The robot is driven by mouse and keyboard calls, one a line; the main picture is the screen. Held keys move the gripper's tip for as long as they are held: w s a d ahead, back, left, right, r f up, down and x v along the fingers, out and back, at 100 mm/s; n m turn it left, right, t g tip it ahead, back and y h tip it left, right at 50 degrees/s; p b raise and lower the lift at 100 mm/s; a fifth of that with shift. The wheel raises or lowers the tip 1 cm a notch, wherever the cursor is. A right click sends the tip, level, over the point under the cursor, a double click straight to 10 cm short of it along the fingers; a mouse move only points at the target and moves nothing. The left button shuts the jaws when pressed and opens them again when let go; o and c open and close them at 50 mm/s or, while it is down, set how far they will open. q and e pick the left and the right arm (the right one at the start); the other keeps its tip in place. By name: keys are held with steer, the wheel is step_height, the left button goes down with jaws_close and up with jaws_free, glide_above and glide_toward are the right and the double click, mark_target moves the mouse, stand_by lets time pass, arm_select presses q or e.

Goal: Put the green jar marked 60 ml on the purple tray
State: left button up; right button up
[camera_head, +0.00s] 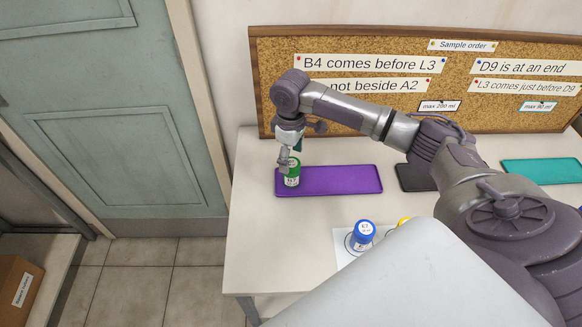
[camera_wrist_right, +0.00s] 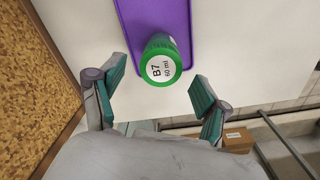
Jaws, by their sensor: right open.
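The green jar (camera_head: 293,174) stands upright on the left end of the purple tray (camera_head: 340,181). In the right wrist view the jar (camera_wrist_right: 160,62) shows its lid label, "B7 60 ml", and it sits at the near end of the purple tray (camera_wrist_right: 125,10). My right gripper (camera_head: 287,152) is directly at the jar in the head view, partly in front of it. In the wrist view the right gripper (camera_wrist_right: 157,88) is open, its fingers apart on either side of the jar with visible gaps. My left gripper is not in view.
A blue-lidded jar (camera_head: 362,235) and a yellow-lidded jar (camera_head: 403,221), partly hidden by my arm, stand on a white mat (camera_head: 344,254) in front. A dark tray (camera_head: 412,178) and a teal tray (camera_head: 541,171) lie to the right. A corkboard (camera_head: 278,70) stands behind.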

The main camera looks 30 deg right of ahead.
step_height(320, 180, up, 6)
steer(key=shift+r, duration=0.2)
steer(key=shift+s+f, duration=0.1)
stand_by(0.5)
